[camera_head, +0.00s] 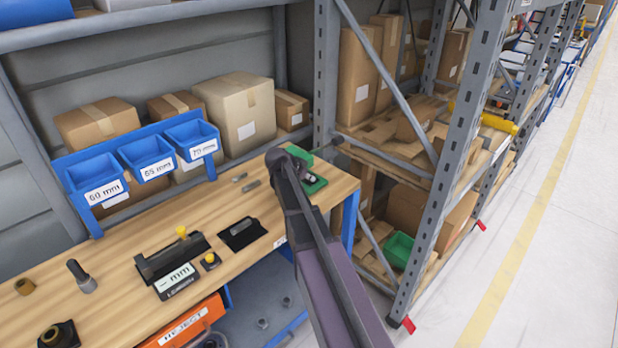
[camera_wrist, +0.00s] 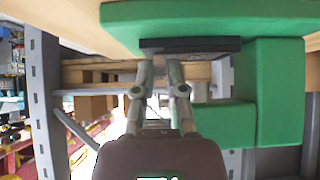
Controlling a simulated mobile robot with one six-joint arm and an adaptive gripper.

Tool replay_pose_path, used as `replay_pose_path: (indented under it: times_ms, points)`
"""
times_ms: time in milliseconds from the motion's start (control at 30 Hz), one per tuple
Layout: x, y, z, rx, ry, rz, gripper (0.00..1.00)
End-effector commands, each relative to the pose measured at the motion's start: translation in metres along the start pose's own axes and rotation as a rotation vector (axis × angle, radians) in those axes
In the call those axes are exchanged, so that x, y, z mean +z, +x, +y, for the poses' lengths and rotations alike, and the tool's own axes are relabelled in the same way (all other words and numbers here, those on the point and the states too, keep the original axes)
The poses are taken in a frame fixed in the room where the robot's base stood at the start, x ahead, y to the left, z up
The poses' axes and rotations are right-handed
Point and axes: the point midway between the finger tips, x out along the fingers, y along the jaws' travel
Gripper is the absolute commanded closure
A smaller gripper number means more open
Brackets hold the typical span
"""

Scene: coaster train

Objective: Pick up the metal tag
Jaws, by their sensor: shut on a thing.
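A green stand (camera_head: 316,184) sits at the right end of the wooden workbench, and it fills the upper right of the wrist view (camera_wrist: 275,95). My gripper (camera_wrist: 161,64) is at this stand, its fingertips close to a thin dark strip (camera_wrist: 205,45) along the green base. The fingers are shut on a thin thing, which I take to be the metal tag; it is mostly hidden between the tips. In the head view my arm hides part of the stand, and the gripper (camera_head: 309,180) shows only slightly beside it.
The workbench (camera_head: 130,225) bears a black fixture (camera_head: 170,258) with an "mm" label, a dark pad (camera_head: 242,234) with a metal part, and loose parts. Blue bins (camera_head: 145,158) stand behind. A grey rack (camera_head: 440,190) stands close right of the bench. The aisle (camera_head: 550,260) is clear.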

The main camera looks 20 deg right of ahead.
Motion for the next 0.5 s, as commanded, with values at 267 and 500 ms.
replay_pose_path:
  times_ms: [267,500]
  points:
    - [0.001,-0.001,0.032,0.001,0.001,0.000,1.00]
    - [0.002,-0.002,0.079,0.001,0.001,0.000,1.00]
